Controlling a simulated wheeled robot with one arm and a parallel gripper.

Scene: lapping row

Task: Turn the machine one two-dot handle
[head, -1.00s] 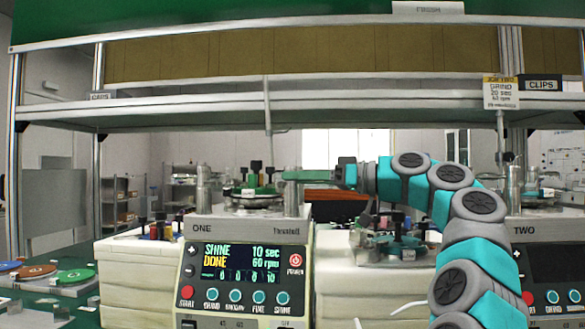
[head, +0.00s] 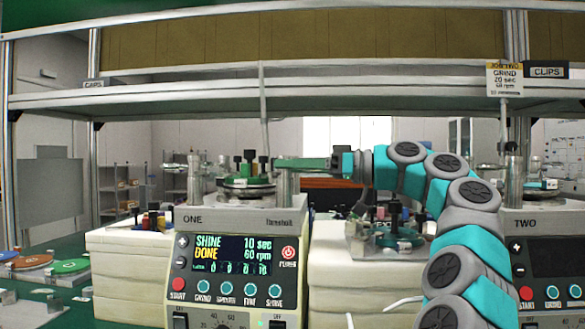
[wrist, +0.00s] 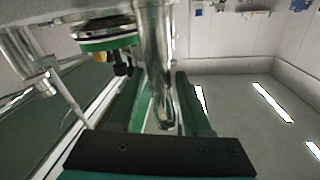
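Machine one (head: 245,222) stands left of centre, its screen reading SHINE, DONE, 10 sec, 60 rpm. On its top is a round green-edged plate (head: 246,187) with several black-capped posts (head: 249,157); the plate also shows in the wrist view (wrist: 107,43). I cannot make out dots, so I cannot tell which handle is the two-dot one. My gripper (head: 276,163) reaches in from the right, level, at the height of the caps. In the wrist view my gripper (wrist: 163,100) has its green fingers apart, with a metal post (wrist: 152,50) showing between them; I cannot tell whether they touch it.
A shelf (head: 300,98) crosses above my arm. Another metal post (head: 194,178) stands at the machine's left. Machine two (head: 548,240) is at the right. Between them, a white block stack (head: 345,265) carries a fixture (head: 392,238). Coloured discs (head: 68,267) lie at the left.

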